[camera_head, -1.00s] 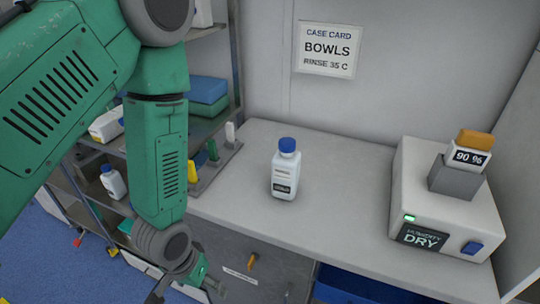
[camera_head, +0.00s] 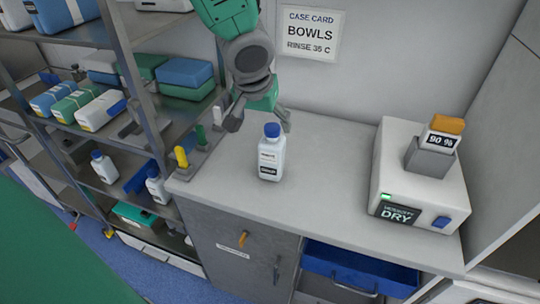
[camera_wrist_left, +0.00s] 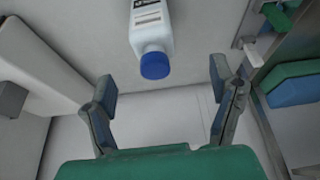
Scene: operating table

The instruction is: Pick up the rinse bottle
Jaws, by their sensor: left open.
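The rinse bottle (camera_head: 271,155), white with a blue cap and a printed label, stands upright on the grey counter (camera_head: 330,170). My left gripper (camera_head: 262,124) is open and empty, behind and just above the bottle in the head view. In the left wrist view the bottle (camera_wrist_left: 152,35) shows with its blue cap toward the gap between the open fingers (camera_wrist_left: 163,85). The fingers do not close on it. My right gripper is not in view.
A white humidity box (camera_head: 418,185) with a card holder stands on the counter at right. Coloured pieces in a rack (camera_head: 192,155) stand at the counter's left end. Shelves (camera_head: 125,60) at left hold boxes and similar bottles. An open blue drawer (camera_head: 345,268) sits below.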

